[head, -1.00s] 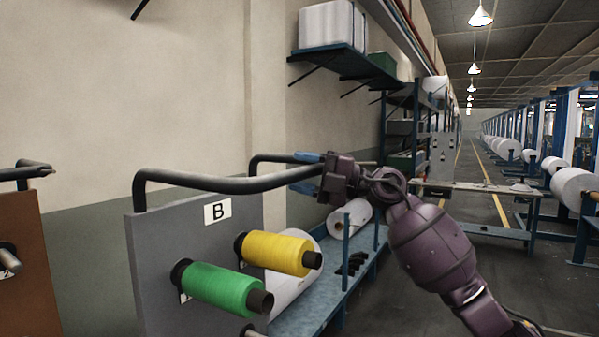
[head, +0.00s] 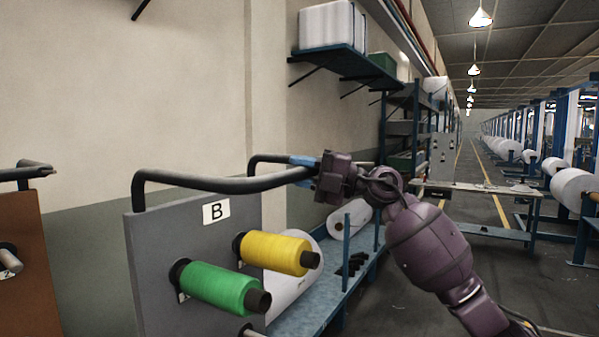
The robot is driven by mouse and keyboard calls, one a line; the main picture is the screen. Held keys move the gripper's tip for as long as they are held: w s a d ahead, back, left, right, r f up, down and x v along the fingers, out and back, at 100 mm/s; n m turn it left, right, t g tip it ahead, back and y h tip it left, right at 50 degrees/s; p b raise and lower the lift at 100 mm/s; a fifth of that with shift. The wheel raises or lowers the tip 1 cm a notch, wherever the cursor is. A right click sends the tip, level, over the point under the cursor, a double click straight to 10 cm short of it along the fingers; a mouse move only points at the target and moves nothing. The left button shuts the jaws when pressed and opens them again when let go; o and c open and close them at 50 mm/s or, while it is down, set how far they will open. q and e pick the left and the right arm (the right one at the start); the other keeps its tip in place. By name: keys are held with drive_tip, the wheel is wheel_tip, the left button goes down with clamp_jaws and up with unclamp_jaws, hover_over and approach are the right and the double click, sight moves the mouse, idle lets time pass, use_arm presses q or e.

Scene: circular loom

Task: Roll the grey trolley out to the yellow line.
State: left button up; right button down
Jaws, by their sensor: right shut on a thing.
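The grey trolley (head: 165,265) stands at the lower left, with a white "B" label on its panel. A black handle bar (head: 225,184) runs along its top. My right gripper (head: 304,171) is at the right end of this bar and is shut on it, its blue fingers above and below. A green spool (head: 218,287) and a yellow spool (head: 275,253) sit on pegs on the trolley's panel. A yellow line (head: 499,209) runs along the floor at the right. The trolley's wheels are out of view. My left gripper is not in view.
A brown trolley (head: 25,260) stands at the far left. A blue rack (head: 318,308) with white rolls is behind the grey trolley by the wall. A bench (head: 480,187) crosses farther back. Dark floor at the lower right is partly clear.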

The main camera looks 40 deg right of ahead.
drive_tip(key=shift+f, duration=0.15)
drive_tip(key=shift+w+a, duration=0.1)
drive_tip(key=shift+w, duration=0.1)
drive_tip(key=w+a+p, duration=0.2)
drive_tip(key=w, duration=0.4)
drive_tip(key=shift+w+a+f, duration=0.15)
drive_tip(key=shift+w+a, duration=0.15)
drive_tip(key=shift+a, duration=0.1)
drive_tip(key=c, duration=0.9)
unclamp_jaws()
drive_tip(key=shift+d, duration=0.1)
drive_tip(key=shift+s, duration=0.1)
drive_tip(key=v, duration=1)
drive_tip(key=shift+s+d, duration=0.2)
drive_tip(key=shift+d, duration=0.1)
